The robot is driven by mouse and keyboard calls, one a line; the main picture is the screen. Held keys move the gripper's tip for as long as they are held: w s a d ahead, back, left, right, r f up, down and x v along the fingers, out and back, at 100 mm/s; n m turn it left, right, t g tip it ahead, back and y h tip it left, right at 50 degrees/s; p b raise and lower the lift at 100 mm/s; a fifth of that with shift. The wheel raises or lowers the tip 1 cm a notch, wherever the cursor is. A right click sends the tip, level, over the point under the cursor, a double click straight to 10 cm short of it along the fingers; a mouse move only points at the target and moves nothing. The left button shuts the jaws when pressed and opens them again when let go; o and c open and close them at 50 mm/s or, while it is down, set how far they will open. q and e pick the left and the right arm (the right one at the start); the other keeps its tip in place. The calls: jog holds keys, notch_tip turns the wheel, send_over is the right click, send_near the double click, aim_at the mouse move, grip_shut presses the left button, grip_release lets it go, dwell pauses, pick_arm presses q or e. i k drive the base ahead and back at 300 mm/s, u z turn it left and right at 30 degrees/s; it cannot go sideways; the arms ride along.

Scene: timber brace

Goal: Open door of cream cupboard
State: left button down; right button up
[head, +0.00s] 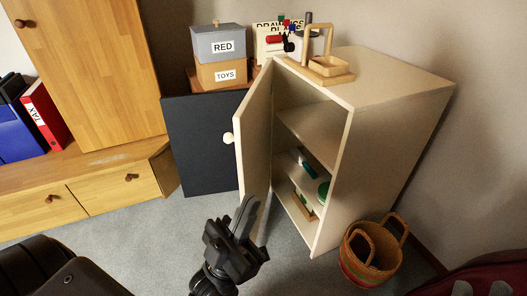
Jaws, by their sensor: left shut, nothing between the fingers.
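The cream cupboard (390,125) stands against the wall right of centre. Its door (258,130) is swung open toward the left, and the shelves inside show. A pale round knob (228,138) sits on the door's outer face. My left gripper (243,212) is shut and empty, below the knob and in front of the door's lower part. I cannot tell whether it touches the door. My right gripper is not in view.
A wicker basket (368,253) stands on the floor right of the opening. A dark panel (203,145) stands behind the door. Labelled boxes (220,60) stand behind it. A wooden cabinet (95,70) is at left.

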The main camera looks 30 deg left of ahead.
aim_at(251, 121)
jog(key=z, duration=1.3)
jog(key=i, duration=0.8)
jog(key=u, duration=2.5)
